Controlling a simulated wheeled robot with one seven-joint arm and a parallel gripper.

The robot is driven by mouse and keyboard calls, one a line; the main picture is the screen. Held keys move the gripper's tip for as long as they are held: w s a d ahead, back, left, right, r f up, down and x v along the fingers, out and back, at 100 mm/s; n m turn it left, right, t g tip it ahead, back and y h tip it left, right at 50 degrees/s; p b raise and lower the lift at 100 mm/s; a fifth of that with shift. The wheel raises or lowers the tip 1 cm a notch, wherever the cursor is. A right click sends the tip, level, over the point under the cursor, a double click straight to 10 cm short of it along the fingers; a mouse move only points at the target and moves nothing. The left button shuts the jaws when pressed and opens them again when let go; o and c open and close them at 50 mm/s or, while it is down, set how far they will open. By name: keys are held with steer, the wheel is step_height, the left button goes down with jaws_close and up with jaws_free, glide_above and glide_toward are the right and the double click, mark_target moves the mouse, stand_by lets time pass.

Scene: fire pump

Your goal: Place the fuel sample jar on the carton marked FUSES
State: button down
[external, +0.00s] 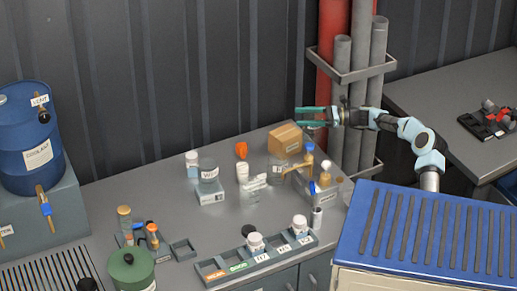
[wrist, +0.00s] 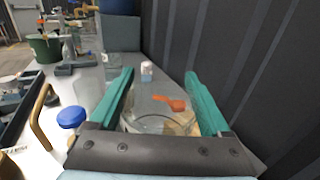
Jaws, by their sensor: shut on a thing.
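My gripper (external: 314,117) is held up at the back of the bench, above and to the right of a brown carton (external: 285,138). In the wrist view its teal fingers (wrist: 160,95) stand apart, shut on a clear glass jar (wrist: 155,122), which I take as the fuel sample jar. The jar is hard to make out in the external view. A tan surface shows through and beside the glass. A pale box (external: 211,195) with a label carries another glass jar (external: 208,171). I cannot read FUSES on either carton.
Red and grey pipes (external: 358,90) rise beside my arm. A labelled rack (external: 262,257) lies at the front. The bench's middle left is clear.

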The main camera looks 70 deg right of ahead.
steer(key=w+d+r+m+h+p, duration=0.2)
steer(key=w+r+m+h+p, duration=0.25)
steer(key=w+r, duration=0.4)
step_height(320, 180, down, 11)
steer(key=w+h+p, duration=0.1)
steer(key=w+p, duration=0.1)
steer(key=shift+w+n+t+p, duration=0.25)
steer(key=shift+n+t+p, duration=0.05)
steer(key=shift+n+t, duration=0.1)
steer(key=shift+f, duration=0.2)
jaws_free()
